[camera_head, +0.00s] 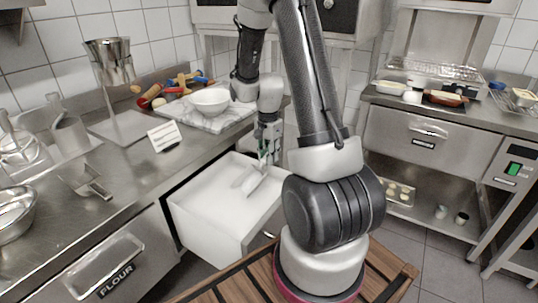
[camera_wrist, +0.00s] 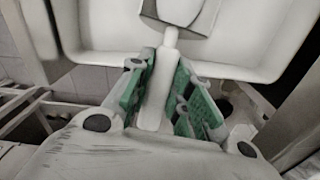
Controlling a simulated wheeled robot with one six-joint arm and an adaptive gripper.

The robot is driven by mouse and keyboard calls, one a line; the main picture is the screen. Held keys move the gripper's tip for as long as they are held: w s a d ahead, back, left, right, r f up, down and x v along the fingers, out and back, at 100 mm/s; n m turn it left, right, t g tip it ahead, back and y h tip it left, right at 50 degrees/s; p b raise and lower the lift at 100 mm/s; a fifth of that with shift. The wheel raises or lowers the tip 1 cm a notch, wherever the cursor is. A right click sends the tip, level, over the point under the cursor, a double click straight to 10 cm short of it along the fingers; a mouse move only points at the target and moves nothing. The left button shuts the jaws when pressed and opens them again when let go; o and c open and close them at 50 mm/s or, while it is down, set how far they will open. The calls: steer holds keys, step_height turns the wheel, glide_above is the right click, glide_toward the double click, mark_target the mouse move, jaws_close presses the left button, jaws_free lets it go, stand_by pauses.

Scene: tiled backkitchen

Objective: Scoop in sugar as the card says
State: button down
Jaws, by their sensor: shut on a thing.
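My gripper (camera_head: 265,155) points down over an open white drawer bin (camera_head: 205,229) with white contents, which look like sugar. Its green-padded fingers (camera_wrist: 165,92) are shut on the pale handle of a scoop (camera_wrist: 158,92). In the head view the scoop (camera_head: 250,181) hangs tilted inside the bin; I cannot tell whether it touches the sugar or how full it is. In the wrist view the scoop's head is cut off at the top edge. The white card (camera_head: 164,136) stands on the counter; its writing is too small to read. A white bowl (camera_head: 210,101) sits on a marble board (camera_head: 190,118).
A metal scoop (camera_head: 86,183) lies on the left counter (camera_head: 125,185), near a metal bowl (camera_head: 14,215). A closed drawer (camera_head: 110,268) reads FLOUR. Colourful utensils (camera_head: 180,84) lie beside the white bowl. A steel bench (camera_head: 430,125) stands right, with open floor before it.

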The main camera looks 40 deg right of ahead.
mark_target(262, 161)
steer(key=shift+s+a, duration=0.1)
steer(key=shift+a, duration=0.35)
steer(key=shift+a, duration=0.15)
steer(key=shift+s+a+f, duration=0.15)
steer(key=shift+a, duration=0.3)
steer(key=shift+a, duration=0.15)
steer(key=shift+s+a, duration=0.15)
steer(key=shift+a, duration=0.3)
